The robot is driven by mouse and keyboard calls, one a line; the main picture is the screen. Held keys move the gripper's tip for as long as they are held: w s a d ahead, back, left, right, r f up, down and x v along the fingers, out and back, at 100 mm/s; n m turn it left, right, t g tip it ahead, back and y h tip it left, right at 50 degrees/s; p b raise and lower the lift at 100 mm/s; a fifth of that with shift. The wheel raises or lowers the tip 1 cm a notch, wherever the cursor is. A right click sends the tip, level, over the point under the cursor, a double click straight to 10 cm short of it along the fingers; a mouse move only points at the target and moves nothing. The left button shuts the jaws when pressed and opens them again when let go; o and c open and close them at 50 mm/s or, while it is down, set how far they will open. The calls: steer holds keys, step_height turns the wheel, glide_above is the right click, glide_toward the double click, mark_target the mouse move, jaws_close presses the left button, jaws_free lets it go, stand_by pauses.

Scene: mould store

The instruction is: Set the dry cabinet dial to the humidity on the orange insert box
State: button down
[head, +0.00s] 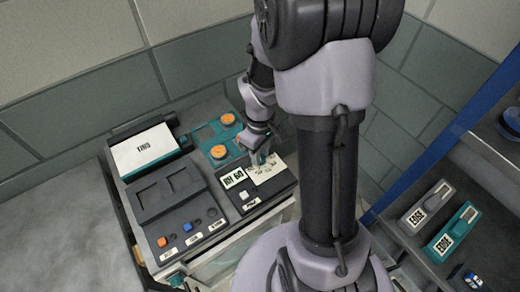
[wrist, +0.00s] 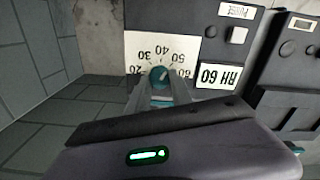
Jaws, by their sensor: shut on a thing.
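The dry cabinet's dial is a teal knob (wrist: 158,75) on a pale scale plate (wrist: 146,44) marked with numbers, among them 30, 40, 50 and 60. My gripper (wrist: 158,88) is shut on the knob, its fingers covering part of it. A fine mark on the knob is too small to read surely against the scale. In the head view my gripper (head: 262,158) reaches down to the scale plate (head: 268,172) on the dark panel (head: 270,192). I cannot make out an orange insert box.
Left of the dial panel is a dark unit (head: 178,205) with several small buttons. Behind are a teal plate (head: 203,134) with orange discs and a white sign (head: 145,148). A shelf at right holds a grey box (head: 427,207) and a teal box (head: 451,233), both labelled.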

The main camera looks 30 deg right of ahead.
steer(key=n+p, duration=0.2)
steer(key=n, duration=0.2)
steer(key=shift+n, duration=0.7)
steer(key=c, duration=1.1)
jaws_free()
steer(key=shift+c, duration=0.2)
steer(key=shift+r, duration=0.1)
step_height(320, 180, up, 17)
steer(key=p, duration=0.6)
steer(key=shift+r, duration=0.15)
